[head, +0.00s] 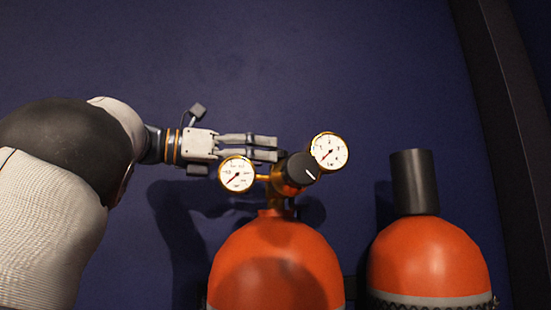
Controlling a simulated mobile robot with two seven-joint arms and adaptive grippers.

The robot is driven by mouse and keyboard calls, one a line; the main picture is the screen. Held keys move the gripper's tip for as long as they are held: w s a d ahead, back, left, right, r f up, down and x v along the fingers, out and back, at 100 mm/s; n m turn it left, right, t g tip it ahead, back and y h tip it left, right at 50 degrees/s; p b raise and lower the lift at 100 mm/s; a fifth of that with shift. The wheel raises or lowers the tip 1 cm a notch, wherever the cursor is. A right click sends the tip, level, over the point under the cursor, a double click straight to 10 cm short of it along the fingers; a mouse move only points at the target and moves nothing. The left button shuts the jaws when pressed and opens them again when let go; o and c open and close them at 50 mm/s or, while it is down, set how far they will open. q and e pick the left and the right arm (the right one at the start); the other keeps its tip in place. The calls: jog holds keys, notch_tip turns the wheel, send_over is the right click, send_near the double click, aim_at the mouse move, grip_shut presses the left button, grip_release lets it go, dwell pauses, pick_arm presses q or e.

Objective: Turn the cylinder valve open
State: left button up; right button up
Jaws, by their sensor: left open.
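The cylinder valve is a black round knob (298,170) with a white mark, on a brass fitting (281,186) atop an orange cylinder (275,268). The left gauge overlaps part of the gripper. My right gripper is not in view.
A second orange cylinder (430,258) with a black cap (414,182) stands to the right, with a chain at its lower edge. A dark blue wall (330,60) is behind. A dark post (500,120) runs down the right side. The space above the gauges is clear.

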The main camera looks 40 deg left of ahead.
pick_arm(q)
jog(key=shift+x, duration=1.9)
jog(key=shift+a, duration=0.1)
jog(key=c, duration=1.2)
jog(key=shift+o, duration=0.2)
jog(key=shift+w+n+t+y, duration=0.1)
jog(key=shift+n+t+y, duration=0.8)
jog(key=shift+n+y, duration=1.05)
jog(key=shift+m+y, duration=0.35)
jog(key=o, duration=1.2)
jog(key=shift+c, duration=0.2)
